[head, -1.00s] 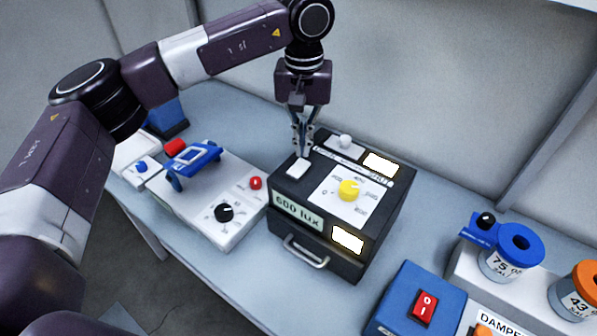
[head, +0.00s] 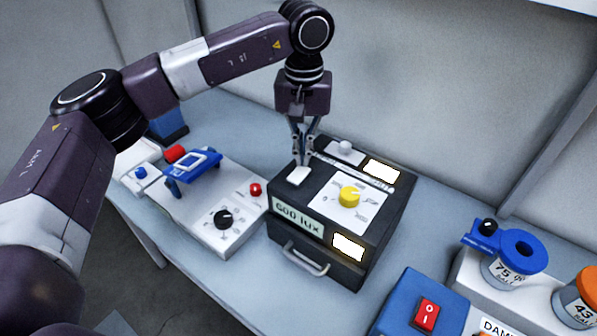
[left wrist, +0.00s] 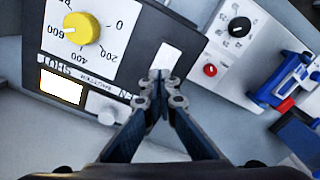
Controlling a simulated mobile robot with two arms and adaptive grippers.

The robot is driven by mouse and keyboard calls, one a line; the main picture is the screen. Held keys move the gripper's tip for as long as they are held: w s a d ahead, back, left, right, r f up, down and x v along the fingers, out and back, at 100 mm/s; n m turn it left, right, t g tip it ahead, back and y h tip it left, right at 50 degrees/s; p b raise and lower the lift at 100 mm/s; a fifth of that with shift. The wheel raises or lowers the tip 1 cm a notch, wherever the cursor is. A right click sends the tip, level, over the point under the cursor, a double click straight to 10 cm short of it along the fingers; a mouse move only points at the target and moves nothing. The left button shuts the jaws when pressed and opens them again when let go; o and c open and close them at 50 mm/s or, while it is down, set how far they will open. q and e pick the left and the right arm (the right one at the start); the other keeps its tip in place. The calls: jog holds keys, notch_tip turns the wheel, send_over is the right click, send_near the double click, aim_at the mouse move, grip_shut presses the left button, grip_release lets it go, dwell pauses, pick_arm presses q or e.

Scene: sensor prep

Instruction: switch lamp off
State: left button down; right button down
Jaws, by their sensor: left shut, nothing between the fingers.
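The lamp is a black box (head: 285,243) with a "600 lux" display (head: 298,220) and two glowing windows, one on top (head: 383,172) and one in front (head: 348,247). A yellow dial (head: 349,197) sits on a white scale; in the left wrist view the dial (left wrist: 84,28) has its mark toward 600. A white switch (head: 298,176) lies at the box's left top edge; it also shows in the left wrist view (left wrist: 170,56). My left gripper (head: 302,161) is shut and empty, pointing down at the switch's back end. I cannot tell whether its tips (left wrist: 160,78) touch it. My right gripper is out of view.
A grey panel (head: 205,222) with a black knob, red button and blue clamp stands left of the lamp. A blue box with a red rocker (head: 426,314) stands at front right, with weight canisters (head: 510,268) beyond. A grey knob (head: 345,147) is on the lamp's back edge.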

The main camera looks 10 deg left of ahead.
aim_at(303, 169)
pick_arm(q)
jog(key=shift+f, duration=0.3)
dwell(0.6)
jog(key=shift+f+b, duration=0.85)
jog(key=shift+r, duration=0.1)
dwell(0.3)
jog(key=shift+r+p, duration=2.1)
jog(key=shift+r, duration=1.4)
jog(key=shift+f, duration=0.1)
